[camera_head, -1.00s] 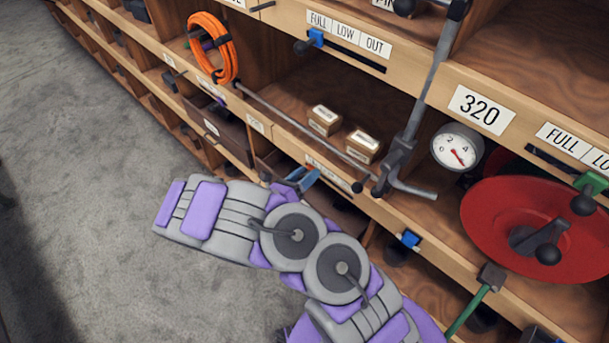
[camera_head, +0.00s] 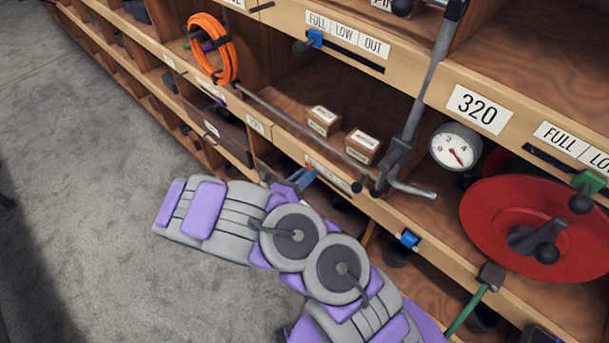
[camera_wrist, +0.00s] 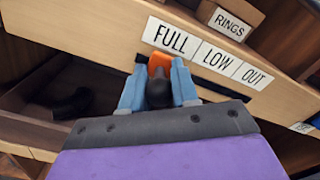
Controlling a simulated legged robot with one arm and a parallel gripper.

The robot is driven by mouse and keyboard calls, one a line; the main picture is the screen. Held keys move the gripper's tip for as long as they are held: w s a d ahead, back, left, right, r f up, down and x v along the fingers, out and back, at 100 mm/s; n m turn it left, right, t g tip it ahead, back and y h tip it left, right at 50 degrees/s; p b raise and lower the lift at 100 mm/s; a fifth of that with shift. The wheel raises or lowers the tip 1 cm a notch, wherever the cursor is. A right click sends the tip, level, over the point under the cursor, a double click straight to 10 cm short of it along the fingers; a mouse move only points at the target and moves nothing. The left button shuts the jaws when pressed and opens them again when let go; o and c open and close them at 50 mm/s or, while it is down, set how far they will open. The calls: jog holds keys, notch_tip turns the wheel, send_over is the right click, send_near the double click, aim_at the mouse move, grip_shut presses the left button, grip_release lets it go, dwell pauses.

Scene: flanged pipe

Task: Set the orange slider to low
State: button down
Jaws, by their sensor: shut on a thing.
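The orange slider (camera_wrist: 160,62) shows in the wrist view on a wooden shelf edge, in a dark slot below a label strip reading FULL, LOW, OUT (camera_wrist: 210,52). It sits below the FULL end of the strip. Its dark knob (camera_wrist: 158,92) points toward me. My gripper (camera_wrist: 158,88) has its two blue fingers on either side of the knob and is shut on it.
Small boxes (camera_head: 362,146) stand on the shelf above. A grey bar (camera_head: 300,135) runs along the shelf front. A blue slider (camera_head: 408,239), a gauge (camera_head: 456,146) and a red wheel (camera_head: 535,230) are to the right.

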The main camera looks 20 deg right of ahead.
aim_at(328, 180)
jog(key=s+d, duration=0.1)
jog(key=s+d+p, duration=0.1)
jog(key=s, duration=0.1)
jog(key=s+d, duration=0.1)
jog(key=s, duration=0.1)
jog(key=shift+s+f+p, duration=0.15)
jog(key=shift+f+p, duration=0.05)
jog(key=shift+p, duration=0.15)
jog(key=c, duration=1)
grip_release()
jog(key=shift+a, duration=0.1)
jog(key=shift+o, duration=0.7)
jog(key=shift+r, duration=0.1)
jog(key=p+v, duration=0.2)
jog(key=v, duration=1.5)
jog(key=shift+a+p, duration=0.3)
